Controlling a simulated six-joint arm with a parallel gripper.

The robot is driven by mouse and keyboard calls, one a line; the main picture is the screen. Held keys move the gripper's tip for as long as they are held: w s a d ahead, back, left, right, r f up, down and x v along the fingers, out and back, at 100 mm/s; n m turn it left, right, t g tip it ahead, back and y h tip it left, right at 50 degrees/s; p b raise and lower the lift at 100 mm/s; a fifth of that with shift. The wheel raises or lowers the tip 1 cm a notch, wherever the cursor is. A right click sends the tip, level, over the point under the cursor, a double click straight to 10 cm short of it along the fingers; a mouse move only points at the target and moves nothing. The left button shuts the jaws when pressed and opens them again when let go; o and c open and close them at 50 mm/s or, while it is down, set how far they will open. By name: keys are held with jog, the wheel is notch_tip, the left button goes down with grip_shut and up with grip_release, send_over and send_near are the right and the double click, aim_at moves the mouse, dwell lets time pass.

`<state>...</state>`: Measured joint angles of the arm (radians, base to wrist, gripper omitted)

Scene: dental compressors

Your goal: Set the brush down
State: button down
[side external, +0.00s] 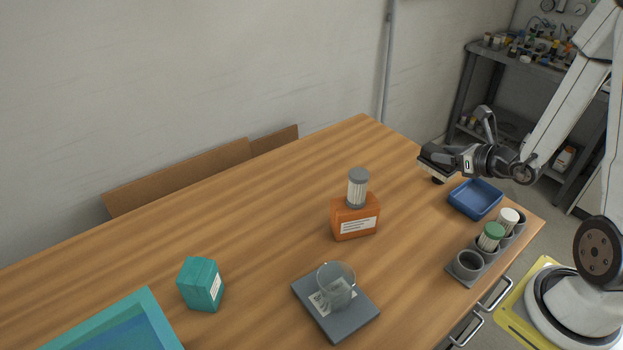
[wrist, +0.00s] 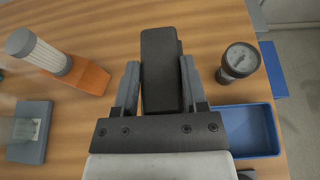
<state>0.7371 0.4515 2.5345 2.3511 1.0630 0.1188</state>
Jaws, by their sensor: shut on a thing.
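My gripper (side external: 447,158) is at the right end of the wooden table, above the surface and beyond the blue tray (side external: 475,198). In the wrist view my gripper (wrist: 160,88) is shut on a dark block-shaped brush (wrist: 162,70), one finger on each side. The brush sticks out past the fingertips. In the side external view the brush (side external: 432,166) has a pale underside and appears to be held above the table. Its bristles cannot be made out clearly.
A small dark round gauge-like object (wrist: 239,62) stands near the blue tray (wrist: 250,130). An orange bottle with a grey-capped filter (side external: 355,215), a grey pad with a clear cup (side external: 337,305), a teal box (side external: 201,284) and a cup rack (side external: 485,250) stand around. Table behind the orange bottle is clear.

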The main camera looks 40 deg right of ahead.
jog(key=shift+w+d+f, duration=0.7)
jog(key=shift+w+f, duration=0.8)
jog(key=shift+w, duration=0.5)
jog(key=shift+w+d+f, duration=0.75)
jog(key=shift+w+f, duration=0.75)
jog(key=shift+w, duration=0.55)
jog(key=shift+w+d+f, duration=0.7)
jog(key=shift+w+f, duration=0.8)
jog(key=shift+w, duration=0.5)
jog(key=shift+f, duration=0.1)
jog(key=shift+w+d+f, duration=0.1)
jog(key=shift+w+f, duration=0.1)
jog(key=shift+f, duration=1.55)
jog(key=shift+f, duration=0.15)
jog(key=shift+c, duration=0.6)
grip_release()
